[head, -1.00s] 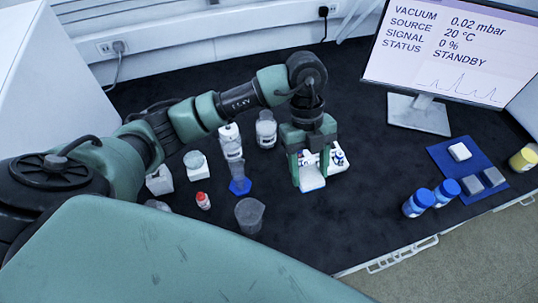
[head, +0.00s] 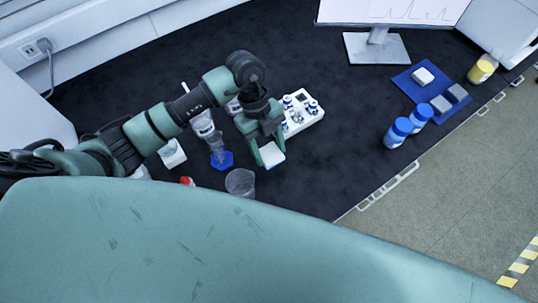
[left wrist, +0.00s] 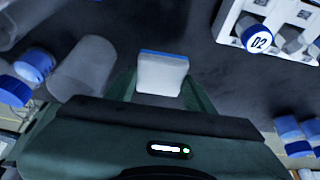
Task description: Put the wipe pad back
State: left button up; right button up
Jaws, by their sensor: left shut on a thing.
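The wipe pad, a small white block with a blue edge, shows in the head view (head: 271,157) and in the left wrist view (left wrist: 162,75). My left gripper (head: 268,160) is shut on it and holds it between the two fingers, just in front of the white vial rack (head: 306,122). In the left wrist view the fingers (left wrist: 160,90) lie along both sides of the pad. I cannot tell its exact height over the dark bench top. My right gripper is not in view.
A clear beaker (head: 240,182) stands close to the left of the gripper, with a blue-based cylinder (head: 221,160) behind it. At right are two blue-capped bottles (head: 398,132) and a blue mat (head: 405,82) bearing a white block and two grey blocks. The bench middle is clear.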

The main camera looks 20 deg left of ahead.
aim_at(267, 149)
pick_arm(q)
jog(key=shift+f, duration=0.75)
notch_tip(267, 149, down, 3)
jog(key=shift+r, duration=0.2)
jog(key=shift+f, duration=0.55)
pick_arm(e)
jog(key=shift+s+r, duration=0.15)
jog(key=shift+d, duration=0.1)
pick_arm(q)
jog(key=shift+f, duration=0.2)
jog(key=o, duration=1.3)
jog(key=shift+r, duration=0.15)
